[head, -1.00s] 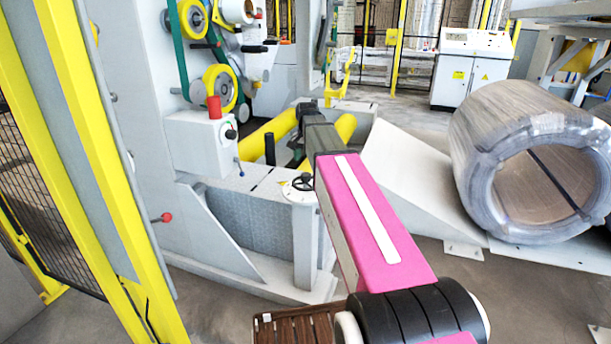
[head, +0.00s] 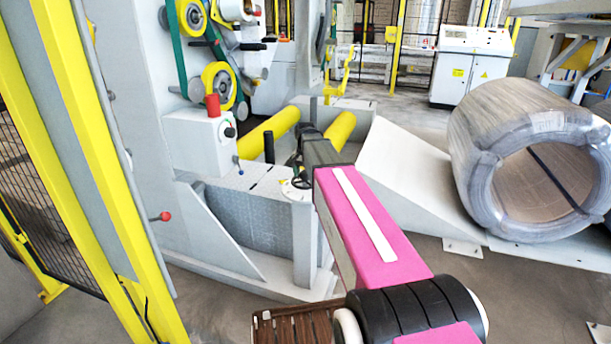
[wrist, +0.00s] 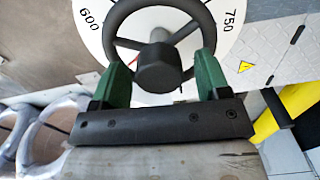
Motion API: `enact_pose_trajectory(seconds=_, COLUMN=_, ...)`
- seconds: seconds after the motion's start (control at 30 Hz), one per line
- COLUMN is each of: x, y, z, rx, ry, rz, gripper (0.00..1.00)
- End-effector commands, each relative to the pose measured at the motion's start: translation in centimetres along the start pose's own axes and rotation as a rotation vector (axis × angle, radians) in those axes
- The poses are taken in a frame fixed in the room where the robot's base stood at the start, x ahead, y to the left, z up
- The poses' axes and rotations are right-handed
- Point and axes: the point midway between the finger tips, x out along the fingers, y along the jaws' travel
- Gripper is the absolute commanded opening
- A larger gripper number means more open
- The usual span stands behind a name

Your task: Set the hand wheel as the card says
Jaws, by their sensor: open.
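The black hand wheel (wrist: 157,65), with spokes and a round hub, fills the upper middle of the wrist view. It sits over a white dial (wrist: 227,20) marked 600 at left and 750 at right. My gripper (wrist: 162,62) is open, its two green fingers apart on either side of the hub, overlapping the wheel's rim in the picture. I cannot tell if they touch it. In the head view the wheel (head: 301,183) is partly hidden by my gripper and arm, on top of the grey machine base. I cannot make out the card.
A grey box with a red button (head: 213,106) and a small lever stands left of the wheel. Yellow rollers (head: 268,138) lie behind it. A white ramp (head: 405,170) and a wrapped coil (head: 520,165) are at right. A yellow guard post (head: 110,170) stands at left.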

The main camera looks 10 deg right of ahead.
Motion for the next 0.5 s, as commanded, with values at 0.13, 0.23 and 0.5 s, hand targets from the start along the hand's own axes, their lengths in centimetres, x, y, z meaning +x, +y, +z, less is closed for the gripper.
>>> enact_pose_trajectory(seconds=0.13, x=0.55, y=-0.01, z=-0.01, rx=0.000, ry=0.001, rz=0.000, gripper=0.69)
enact_pose_trajectory(seconds=0.23, x=0.63, y=0.00, z=-0.01, rx=0.000, ry=0.001, rz=-0.001, gripper=0.69)
enact_pose_trajectory(seconds=0.5, x=0.62, y=0.00, z=0.00, rx=0.000, ry=0.001, rz=0.000, gripper=0.37)
